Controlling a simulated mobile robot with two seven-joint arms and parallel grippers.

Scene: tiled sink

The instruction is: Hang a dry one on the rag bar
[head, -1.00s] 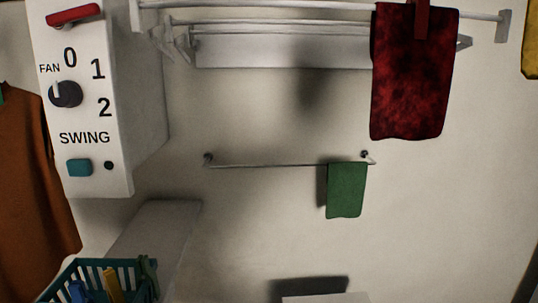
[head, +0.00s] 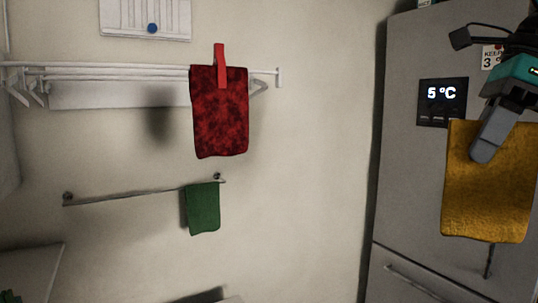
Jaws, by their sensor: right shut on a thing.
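The rag bar (head: 130,196) is a thin metal rail on the wall at the lower left. A green rag (head: 202,208) hangs over its right end, and the rest of the bar is bare. A dark red, blotchy cloth (head: 218,125) hangs from the white rack above, with a red clothespin (head: 220,66) on its top edge. My right gripper (head: 490,140) is at the far right, shut on a yellow-ochre rag (head: 488,200), which hangs down in front of the fridge. My left gripper is out of view.
The white drying rack (head: 110,74) runs along the wall above the bar. A grey fridge (head: 420,190) with a 5 °C display (head: 441,95) stands at the right. The wall between bar and fridge is clear. A white panel with a blue knob (head: 152,28) is at the top.

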